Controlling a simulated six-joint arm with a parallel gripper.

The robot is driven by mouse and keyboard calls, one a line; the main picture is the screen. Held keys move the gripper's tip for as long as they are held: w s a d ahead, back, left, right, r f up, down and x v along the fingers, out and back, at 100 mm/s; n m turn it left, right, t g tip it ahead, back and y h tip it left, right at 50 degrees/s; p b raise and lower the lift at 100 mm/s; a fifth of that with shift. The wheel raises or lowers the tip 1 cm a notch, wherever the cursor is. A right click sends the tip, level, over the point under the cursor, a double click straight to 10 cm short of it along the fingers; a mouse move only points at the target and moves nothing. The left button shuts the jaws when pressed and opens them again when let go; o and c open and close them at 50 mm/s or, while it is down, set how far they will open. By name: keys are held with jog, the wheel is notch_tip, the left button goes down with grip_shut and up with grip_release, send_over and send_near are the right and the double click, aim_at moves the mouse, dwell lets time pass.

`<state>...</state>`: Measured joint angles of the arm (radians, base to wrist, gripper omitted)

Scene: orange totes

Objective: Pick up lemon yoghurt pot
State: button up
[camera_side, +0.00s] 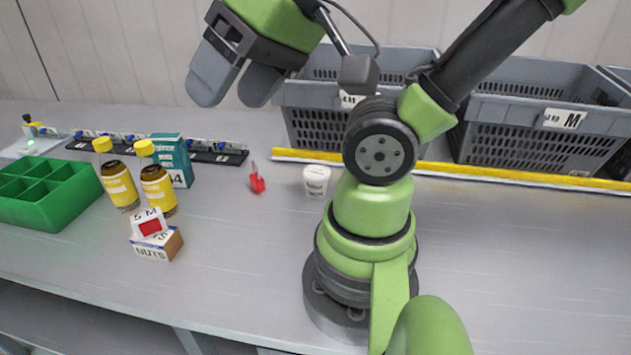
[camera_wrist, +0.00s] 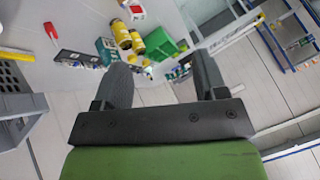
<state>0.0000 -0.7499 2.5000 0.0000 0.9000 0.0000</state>
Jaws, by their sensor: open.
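A small white pot (camera_side: 316,181) with a lid stands upright on the grey bench, just left of my arm's base in the side view. Its print is too small to read, so I cannot tell its flavour. My gripper (camera_side: 232,88) is high above the bench, up and to the left of the pot. Its two fingers are apart with nothing between them. The wrist view also shows my open gripper (camera_wrist: 160,80), tilted toward the bench and the room. I cannot make out the pot clearly in the wrist view.
A red item (camera_side: 257,180) lies left of the pot. Farther left are yellow-capped bottles (camera_side: 158,190), a teal box (camera_side: 172,160), a nuts box (camera_side: 157,245) and a green divided tray (camera_side: 48,195). Grey crates (camera_side: 540,135) stand behind a yellow strip (camera_side: 480,173).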

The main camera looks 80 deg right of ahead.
jog(key=o, duration=0.3)
jog(key=n+g+h, duration=0.5)
jog(key=n+g, duration=0.4)
jog(key=g, duration=0.1)
send_near(316, 171)
jog(key=w+a+r, duration=0.1)
jog(key=w+a, duration=0.1)
jog(key=s+d+f, duration=0.1)
jog(key=f, duration=0.1)
jog(key=s+f+n, duration=0.1)
jog(key=f, duration=0.1)
jog(key=s+d+f+n+g, duration=0.1)
jog(key=f, duration=0.1)
jog(key=shift+d+f, duration=0.4)
jog(key=shift+d+x, duration=0.15)
jog(key=shift+x, duration=1.45)
jog(key=shift+d+x, duration=0.15)
jog(key=shift+x, duration=1.45)
